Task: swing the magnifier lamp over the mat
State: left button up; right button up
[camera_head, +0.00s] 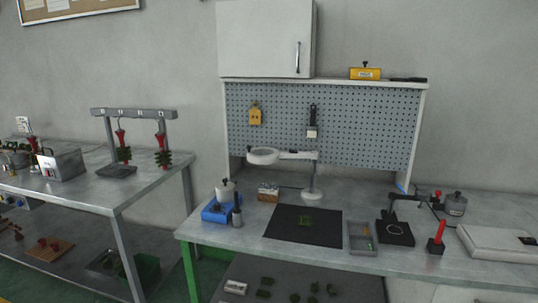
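The magnifier lamp (264,156) is white, with a ring head on a jointed arm. Its post (312,175) stands on a round white base on the bench, behind the mat. The arm points left from the post, so the head hangs above the bench to the left of the mat and behind it. Neither of my grippers shows in the head view.
A blue unit (214,213) with a white pot stands left of the mat. A grey tray (358,246) and a small black stand (395,234) are right of it. A pegboard (365,125) and a white cabinet (262,38) rise behind. A second bench (80,187) is at left.

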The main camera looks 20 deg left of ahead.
aim_at(275, 155)
jog(key=j+z, duration=0.1)
jog(key=z, duration=0.2)
jog(key=i+j+z, duration=0.1)
jog(key=z, duration=0.2)
jog(key=i+j+z, duration=0.3)
jog(key=j, duration=1.1)
jog(key=j+z, duration=0.35)
jog(key=j, duration=1.05)
jog(key=k, duration=0.05)
